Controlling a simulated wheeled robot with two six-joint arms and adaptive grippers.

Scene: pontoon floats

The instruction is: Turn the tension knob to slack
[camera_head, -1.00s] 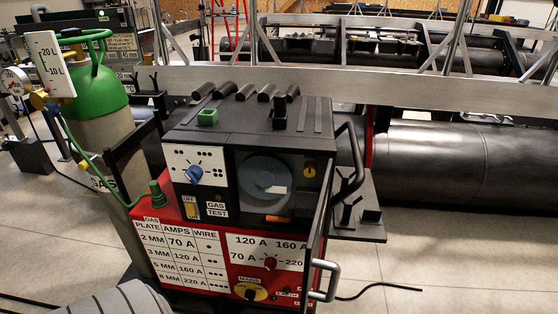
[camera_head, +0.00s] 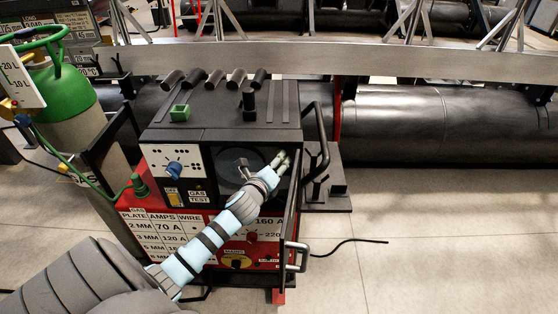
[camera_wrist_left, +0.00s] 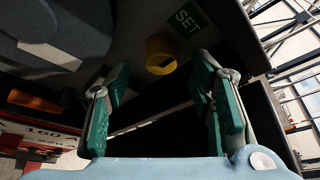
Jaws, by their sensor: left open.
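A yellow round knob (camera_wrist_left: 160,50), which I take to be the tension knob, sits inside the dark wire compartment in the left wrist view. It has a dark mark near its lower right edge, and a green label reading SET (camera_wrist_left: 187,19) is above and right of it. No slack marking is legible. My left gripper (camera_wrist_left: 160,82) is open, its green-padded fingers on either side of the knob's line, with no visible contact. In the head view my left gripper (camera_head: 281,159) is at the compartment's right side and hides the knob. My right gripper is not in view.
The red and black welding machine (camera_head: 220,130) carries a blue knob (camera_head: 174,170), a red knob (camera_head: 252,237) and a grey spool (camera_head: 228,164). A black side handle (camera_head: 322,140) stands close right of my gripper. A green gas cylinder (camera_head: 65,90) is left.

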